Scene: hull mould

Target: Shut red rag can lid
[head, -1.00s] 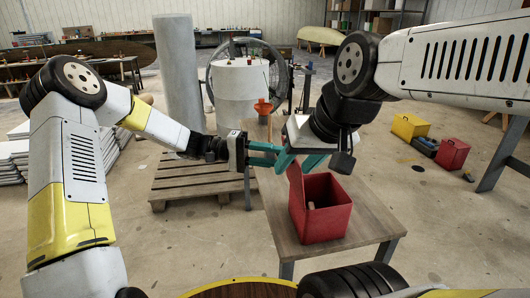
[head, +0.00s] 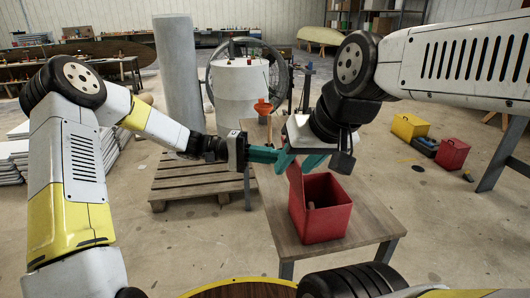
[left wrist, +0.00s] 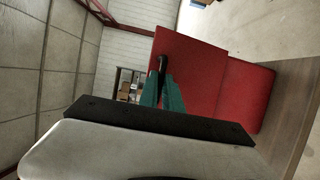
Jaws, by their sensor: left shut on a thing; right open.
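The red rag can (head: 325,222) stands on the wooden table, with its top open and something small and brownish inside. Its red lid (head: 296,180) stands raised at the can's left side, partly hidden by the grippers. My left gripper (head: 278,158) is shut at the lid's upper edge. In the left wrist view its teal fingers (left wrist: 162,90) close on a small dark piece (left wrist: 162,63) in front of the red lid (left wrist: 190,65). My right gripper (head: 308,164) is open just right of the left one, above the can's back; its fingertips are partly hidden.
The wooden table (head: 355,205) has bare top around the can. An orange funnel-like object (head: 263,107) stands at its far end. A pallet (head: 185,184) lies on the floor to the left. Yellow (head: 410,127) and red (head: 453,153) boxes are on the floor at right.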

